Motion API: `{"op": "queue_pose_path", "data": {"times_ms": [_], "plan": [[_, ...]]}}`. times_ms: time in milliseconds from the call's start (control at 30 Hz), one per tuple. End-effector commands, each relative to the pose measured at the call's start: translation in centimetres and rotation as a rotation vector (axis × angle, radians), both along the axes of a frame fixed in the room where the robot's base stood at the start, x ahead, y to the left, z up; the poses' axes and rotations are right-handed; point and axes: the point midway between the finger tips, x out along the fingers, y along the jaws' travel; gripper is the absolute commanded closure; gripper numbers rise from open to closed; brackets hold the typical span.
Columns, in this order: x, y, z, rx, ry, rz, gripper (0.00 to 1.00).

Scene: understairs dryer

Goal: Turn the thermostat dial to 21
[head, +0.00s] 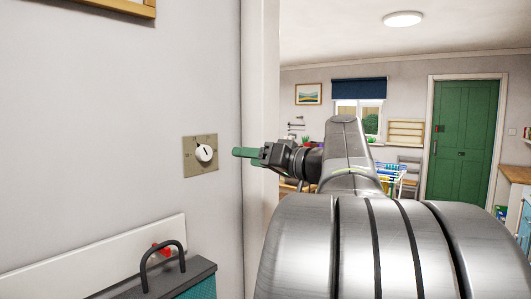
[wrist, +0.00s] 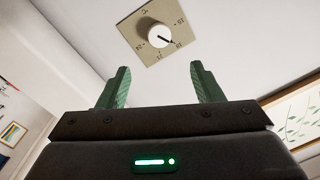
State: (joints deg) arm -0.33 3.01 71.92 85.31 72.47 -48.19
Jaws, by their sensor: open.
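The thermostat is a beige square plate (head: 188,168) with a round white dial (head: 204,153), fixed to the pale wall left of the door opening. In the wrist view the dial (wrist: 160,36) carries a dark pointer line aimed to the lower right, by a mark on the plate (wrist: 133,26). My gripper (head: 246,152) is just right of the thermostat in the head view. In the wrist view its two green fingers (wrist: 160,88) are spread apart and empty, and the dial lies beyond the tips, not touched.
Below the thermostat stands a dark-topped bin or box with a black handle (head: 163,262), with a red item (head: 161,249) behind it by a white panel (head: 100,262). A white door frame edge (head: 262,90) is close to my arm. Beyond it are a drying rack and a green door (head: 461,140).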

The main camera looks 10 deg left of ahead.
Motion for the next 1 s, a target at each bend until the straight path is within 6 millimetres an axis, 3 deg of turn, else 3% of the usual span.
{"op": "queue_pose_path", "data": {"times_ms": [600, 800, 1000], "plan": [[3.1, 9.9, 0.1, -0.003, 0.005, 0.003, 0.4], [3.7, 11.4, 0.0, -0.002, 0.003, 0.0, 0.4], [3.8, 11.7, -0.1, -0.003, 0.002, -0.002, 0.4]]}}
